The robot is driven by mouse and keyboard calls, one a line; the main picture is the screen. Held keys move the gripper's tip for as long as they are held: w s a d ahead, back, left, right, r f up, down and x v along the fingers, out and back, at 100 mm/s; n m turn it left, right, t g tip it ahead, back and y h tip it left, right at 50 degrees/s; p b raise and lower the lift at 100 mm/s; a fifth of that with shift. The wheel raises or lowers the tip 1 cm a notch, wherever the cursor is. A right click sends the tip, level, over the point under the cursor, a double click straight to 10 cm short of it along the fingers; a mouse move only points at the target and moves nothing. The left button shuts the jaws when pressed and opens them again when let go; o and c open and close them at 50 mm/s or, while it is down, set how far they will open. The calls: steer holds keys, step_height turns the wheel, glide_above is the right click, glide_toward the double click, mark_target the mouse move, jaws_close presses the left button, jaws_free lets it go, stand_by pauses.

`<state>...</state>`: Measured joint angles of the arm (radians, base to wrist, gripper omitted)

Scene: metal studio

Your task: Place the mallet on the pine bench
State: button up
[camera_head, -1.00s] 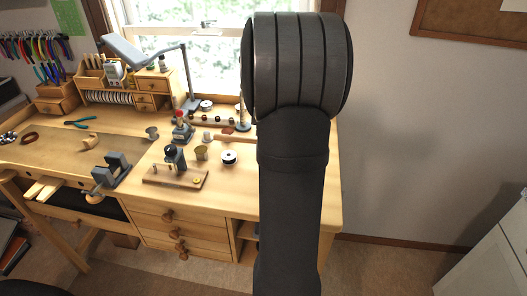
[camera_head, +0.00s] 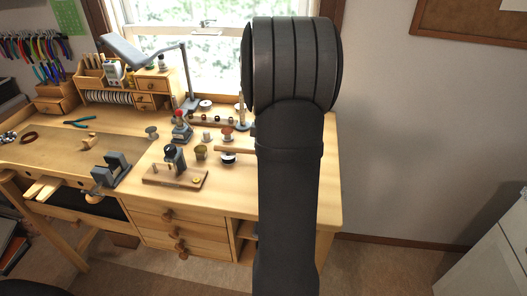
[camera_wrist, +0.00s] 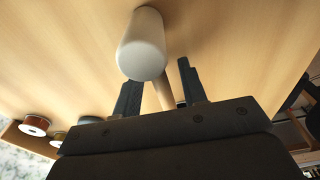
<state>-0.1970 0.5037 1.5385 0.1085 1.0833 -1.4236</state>
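The mallet (camera_wrist: 143,45) has a pale, barrel-shaped head and a thin wooden handle.
A black-and-white spool (camera_head: 228,159), a small cup (camera_head: 201,153) and a wooden-based device (camera_head: 175,170) stand left of my arm. A reddish spool (camera_head: 227,133) is behind the handle. A vise (camera_head: 112,170) sits farther left. The bench's right front looks clear.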

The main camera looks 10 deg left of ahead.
step_height(320, 180, up, 12)
steer(key=d, duration=0.1)
steer(key=shift+r, duration=0.15)
stand_by(0.4)
steer(key=shift+d, duration=0.1)
steer(key=f, duration=0.7)
steer(key=a+f, duration=0.1)
steer(key=f, duration=0.3)
steer(key=shift+f, duration=0.35)
steer(key=shift+a, duration=0.1)
steer(key=shift+r, duration=1.8)
